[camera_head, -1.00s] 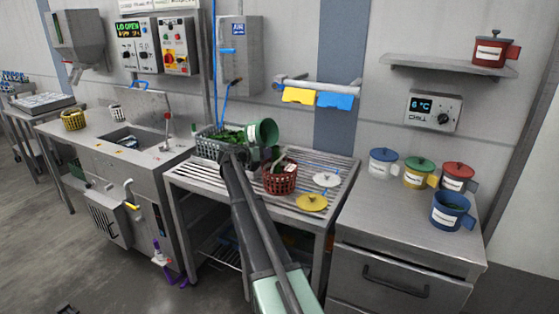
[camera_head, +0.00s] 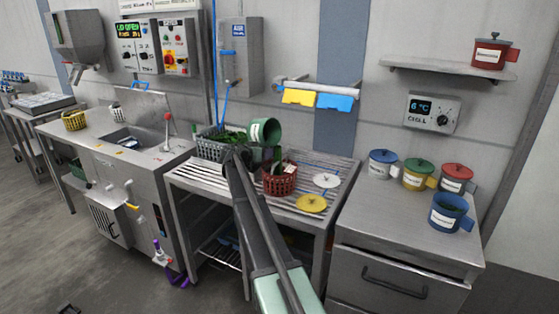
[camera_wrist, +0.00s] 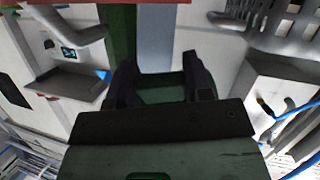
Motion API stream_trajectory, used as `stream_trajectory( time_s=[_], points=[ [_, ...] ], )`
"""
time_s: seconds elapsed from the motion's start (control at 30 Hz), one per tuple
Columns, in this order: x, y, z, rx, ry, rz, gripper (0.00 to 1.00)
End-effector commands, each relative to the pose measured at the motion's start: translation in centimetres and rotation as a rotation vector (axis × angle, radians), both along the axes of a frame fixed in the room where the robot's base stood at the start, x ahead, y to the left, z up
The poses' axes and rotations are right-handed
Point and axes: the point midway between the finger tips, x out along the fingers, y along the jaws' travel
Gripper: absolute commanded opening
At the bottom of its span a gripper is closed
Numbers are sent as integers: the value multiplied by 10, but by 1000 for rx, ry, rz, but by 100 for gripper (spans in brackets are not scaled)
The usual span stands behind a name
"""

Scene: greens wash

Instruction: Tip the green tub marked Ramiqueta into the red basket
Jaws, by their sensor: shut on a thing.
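A green tub (camera_head: 266,131) with a white label is held up over the slatted table. It is tilted, and its label is too small to read. My gripper is shut on it; in the wrist view both fingers (camera_wrist: 158,85) close around something green. In the head view my arm hides most of the grip. The red basket (camera_head: 280,183) stands on the table just below and slightly right of the tub. Something dark green shows between the tub and the basket; I cannot tell whether it is leaves falling or lying in the basket.
A grey basket (camera_head: 211,150) with greens stands left of the red basket. A white lid (camera_head: 326,181) and a yellow lid (camera_head: 311,203) lie to the right.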

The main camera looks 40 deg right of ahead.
Motion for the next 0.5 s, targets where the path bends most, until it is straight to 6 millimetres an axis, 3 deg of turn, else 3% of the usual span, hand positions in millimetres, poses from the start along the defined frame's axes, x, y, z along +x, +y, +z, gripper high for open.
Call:
stream_trajectory(
  time_s=[0.5],
  points=[
    [-4,-1,5,14,-54,0,6]
  ],
)
